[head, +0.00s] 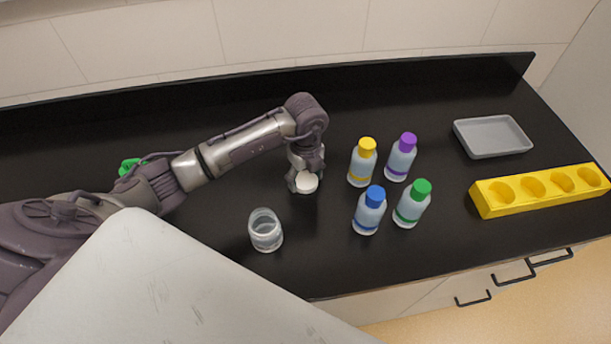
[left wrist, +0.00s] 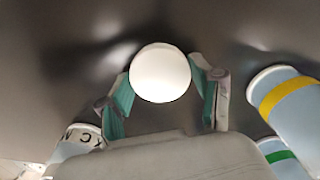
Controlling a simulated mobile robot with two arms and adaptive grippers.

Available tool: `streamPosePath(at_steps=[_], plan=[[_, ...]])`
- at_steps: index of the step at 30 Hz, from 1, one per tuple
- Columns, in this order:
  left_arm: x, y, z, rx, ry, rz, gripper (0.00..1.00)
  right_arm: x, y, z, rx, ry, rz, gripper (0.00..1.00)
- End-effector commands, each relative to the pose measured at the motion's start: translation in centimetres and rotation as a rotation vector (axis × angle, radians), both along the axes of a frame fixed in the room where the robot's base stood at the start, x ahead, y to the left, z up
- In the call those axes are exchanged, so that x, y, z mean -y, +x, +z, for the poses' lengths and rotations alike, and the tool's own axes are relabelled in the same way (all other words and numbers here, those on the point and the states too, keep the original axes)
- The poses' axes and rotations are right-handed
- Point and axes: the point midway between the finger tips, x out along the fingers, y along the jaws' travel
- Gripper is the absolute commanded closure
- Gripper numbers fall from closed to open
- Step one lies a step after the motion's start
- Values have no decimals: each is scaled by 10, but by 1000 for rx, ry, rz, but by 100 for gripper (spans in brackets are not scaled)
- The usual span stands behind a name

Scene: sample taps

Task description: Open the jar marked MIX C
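The jar (head: 265,230) is clear and stands upright on the black counter, with no lid on its open top. Part of a jar with the letters "X C" (left wrist: 80,138) shows at the lower left of the left wrist view. My left gripper (head: 306,180) is right of and behind the jar, pointing down. Its teal finger pads (left wrist: 165,90) hold a round white lid (left wrist: 160,73) between them. The lid also shows in the head view (head: 307,183), apart from the jar. I cannot tell whether it touches the counter. My right gripper is out of view.
Bottles with yellow (head: 362,163), purple (head: 400,158), blue (head: 369,211) and green (head: 412,204) caps stand right of my left gripper. Farther right are a grey tray (head: 492,137) and a yellow rack (head: 540,191). A green thing (head: 130,166) is partly behind my left arm.

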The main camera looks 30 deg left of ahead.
Motion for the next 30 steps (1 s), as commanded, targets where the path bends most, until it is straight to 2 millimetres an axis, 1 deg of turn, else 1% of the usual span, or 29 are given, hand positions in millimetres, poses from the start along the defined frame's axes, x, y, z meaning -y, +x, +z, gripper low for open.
streamPosePath(at_steps=[1, 3, 11, 14, 16, 20, 27, 30], plan=[[0, 0, 1, 0, 0, 0, 23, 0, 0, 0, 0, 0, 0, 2], [0, 0, 1, 0, 0, 0, 13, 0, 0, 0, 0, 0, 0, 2], [0, 0, 1, 0, 0, 0, 13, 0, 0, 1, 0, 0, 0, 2], [0, 0, 5, 0, 0, 0, 13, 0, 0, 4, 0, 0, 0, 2], [0, 1, 9, 2, 0, 0, 13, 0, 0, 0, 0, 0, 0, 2], [0, 1, 30, 7, 0, -2, 13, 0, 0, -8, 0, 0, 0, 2], [0, 1, 82, 6, 1, -1, 13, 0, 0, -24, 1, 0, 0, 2], [0, 1, 100, 5, 1, -2, 13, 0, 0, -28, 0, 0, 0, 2]])
